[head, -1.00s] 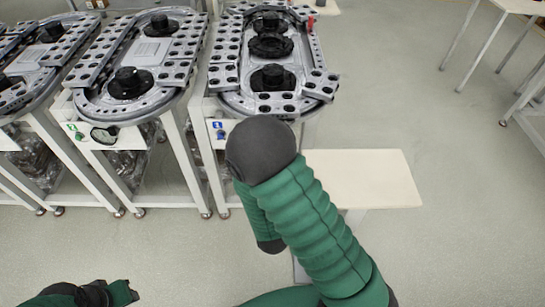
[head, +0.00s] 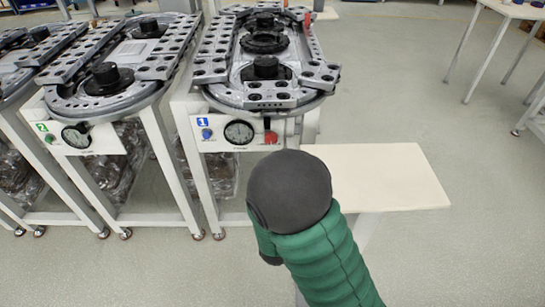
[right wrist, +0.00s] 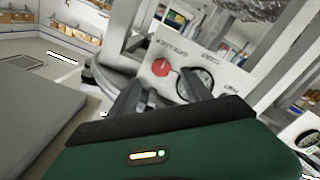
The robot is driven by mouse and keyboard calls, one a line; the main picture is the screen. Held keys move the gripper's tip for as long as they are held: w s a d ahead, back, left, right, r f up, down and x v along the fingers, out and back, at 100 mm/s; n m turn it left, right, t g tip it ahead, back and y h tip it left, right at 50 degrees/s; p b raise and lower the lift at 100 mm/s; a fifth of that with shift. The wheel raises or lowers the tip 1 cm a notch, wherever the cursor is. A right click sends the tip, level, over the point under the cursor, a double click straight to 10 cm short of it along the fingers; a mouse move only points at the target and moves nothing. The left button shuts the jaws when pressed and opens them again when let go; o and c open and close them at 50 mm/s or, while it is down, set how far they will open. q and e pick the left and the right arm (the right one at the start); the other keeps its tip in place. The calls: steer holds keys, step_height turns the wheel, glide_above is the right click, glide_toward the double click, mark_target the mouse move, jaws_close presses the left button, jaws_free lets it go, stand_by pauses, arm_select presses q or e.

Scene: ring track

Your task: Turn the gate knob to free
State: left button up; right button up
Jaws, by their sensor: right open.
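The panel of station 1 (head: 222,147) faces me in the head view. It carries a blue knob (head: 207,134), a round black dial (head: 239,132) and a red knob (head: 270,137). I cannot read which one is the gate knob. In the right wrist view the red knob (right wrist: 161,67) and the dial (right wrist: 183,86) lie ahead of my right gripper (right wrist: 163,92). Its two fingers are apart with nothing between them. The right finger overlaps the dial in the picture; contact cannot be told. My arm hides the right gripper in the head view. My left gripper is out of view.
The ring track (head: 265,92) with black round fixtures sits above the panel. A pale side table (head: 395,178) stands just right of the station. Station 2 (head: 100,139) stands at the left. Open floor lies to the right.

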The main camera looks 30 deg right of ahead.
mark_target(271, 141)
steer(key=x, duration=0.5)
steer(key=b+x, duration=0.1)
steer(key=x, duration=0.1)
steer(key=shift+w, duration=0.5)
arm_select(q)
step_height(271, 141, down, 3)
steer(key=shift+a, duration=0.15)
arm_select(e)
steer(key=shift+w+d+r, duration=0.1)
steer(key=shift+w+d, duration=0.15)
steer(key=shift+d, duration=0.05)
steer(key=shift+a, duration=0.15)
jaws_close()
